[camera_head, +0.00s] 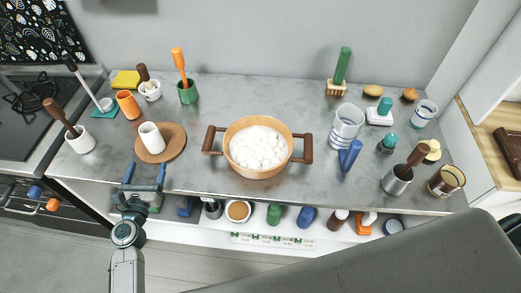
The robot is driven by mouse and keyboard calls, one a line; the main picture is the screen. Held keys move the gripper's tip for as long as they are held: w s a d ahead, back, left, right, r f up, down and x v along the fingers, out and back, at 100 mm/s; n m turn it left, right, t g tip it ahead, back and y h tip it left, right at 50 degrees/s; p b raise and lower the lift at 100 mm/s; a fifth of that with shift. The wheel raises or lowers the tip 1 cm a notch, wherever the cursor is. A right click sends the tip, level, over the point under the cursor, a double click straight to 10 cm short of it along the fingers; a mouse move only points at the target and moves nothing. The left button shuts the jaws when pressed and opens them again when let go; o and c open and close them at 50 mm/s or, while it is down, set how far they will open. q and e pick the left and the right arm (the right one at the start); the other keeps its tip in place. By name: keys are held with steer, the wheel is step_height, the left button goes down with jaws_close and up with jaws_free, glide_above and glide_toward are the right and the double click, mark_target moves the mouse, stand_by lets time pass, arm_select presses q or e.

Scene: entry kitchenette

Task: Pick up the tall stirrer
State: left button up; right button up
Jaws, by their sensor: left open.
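Several upright handled utensils stand on the grey counter, and I cannot tell for certain which one is the tall stirrer. An orange-handled one (181,66) stands in a green cup (188,93). A brown-handled one (57,113) leans in a white cup (80,141), and another brown-handled one (416,155) leans in a metal cup (396,181). A dark-topped one (78,75) leans over a teal base at the far left. My left gripper (144,177) is open and empty at the counter's front edge, below the white cylinder (151,137). My right gripper is not in view.
The white cylinder stands on a round wooden board (175,143). A wooden-handled pot (235,163) with white contents sits mid-counter. A striped glass (347,121) and a blue item (349,156) stand to its right. A lower shelf holds several small items. Bare counter (225,100) lies behind the pot.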

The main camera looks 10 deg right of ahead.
arm_select(q)
steer(key=c, duration=0.5)
